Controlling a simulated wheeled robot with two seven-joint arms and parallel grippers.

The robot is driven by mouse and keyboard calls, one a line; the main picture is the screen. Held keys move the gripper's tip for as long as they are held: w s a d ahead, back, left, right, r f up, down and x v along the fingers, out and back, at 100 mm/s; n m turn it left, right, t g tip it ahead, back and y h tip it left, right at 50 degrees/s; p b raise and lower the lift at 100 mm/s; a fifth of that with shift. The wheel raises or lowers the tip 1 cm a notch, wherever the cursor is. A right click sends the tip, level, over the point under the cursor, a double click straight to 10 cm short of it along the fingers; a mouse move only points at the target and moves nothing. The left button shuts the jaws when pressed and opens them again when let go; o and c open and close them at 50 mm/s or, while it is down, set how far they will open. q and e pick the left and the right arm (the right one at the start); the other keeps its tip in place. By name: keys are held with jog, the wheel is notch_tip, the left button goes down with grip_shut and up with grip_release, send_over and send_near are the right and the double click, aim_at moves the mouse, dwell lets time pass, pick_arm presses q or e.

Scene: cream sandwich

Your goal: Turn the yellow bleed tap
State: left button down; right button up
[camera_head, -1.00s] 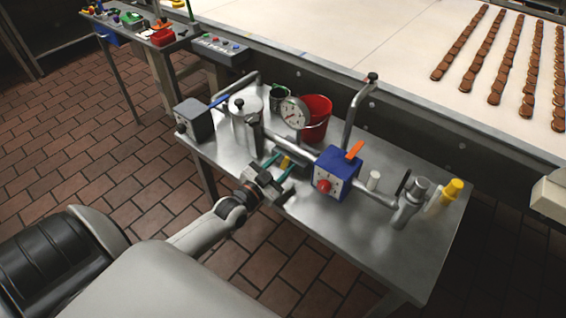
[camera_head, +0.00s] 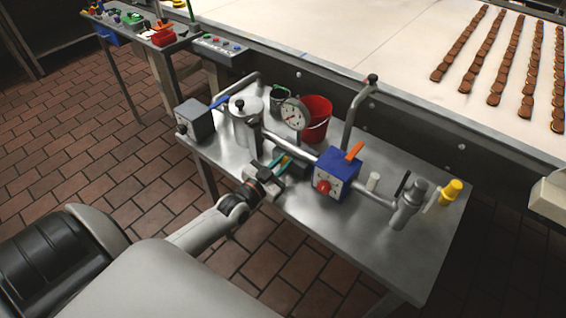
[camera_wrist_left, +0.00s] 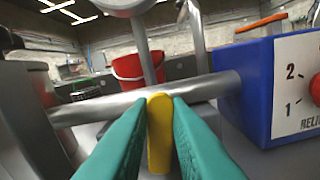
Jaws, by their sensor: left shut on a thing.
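The yellow bleed tap (camera_wrist_left: 160,132) stands upright in the middle of the left wrist view, in front of the steel pipe (camera_wrist_left: 110,108). My left gripper (camera_head: 284,163) has its teal fingers closed on it, one on each side; the fingers also fill the lower middle of the left wrist view (camera_wrist_left: 160,118). In the head view the tap is mostly hidden between the fingers. My right gripper is in no view.
A blue box (camera_head: 337,175) with a red knob and orange lever sits right of the gripper. A pressure gauge (camera_head: 294,114), a red bucket (camera_head: 316,118) and a steel canister (camera_head: 246,110) stand behind and left. The steel table's (camera_head: 370,240) front right is bare.

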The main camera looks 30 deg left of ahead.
pick_arm(q)
jog(key=shift+a, duration=0.1)
jog(key=c, duration=1.4)
grip_release()
jog(key=shift+o, duration=0.2)
jog(key=s+b, duration=0.1)
jog(key=s, duration=1.1)
jog(key=shift+a, duration=0.45)
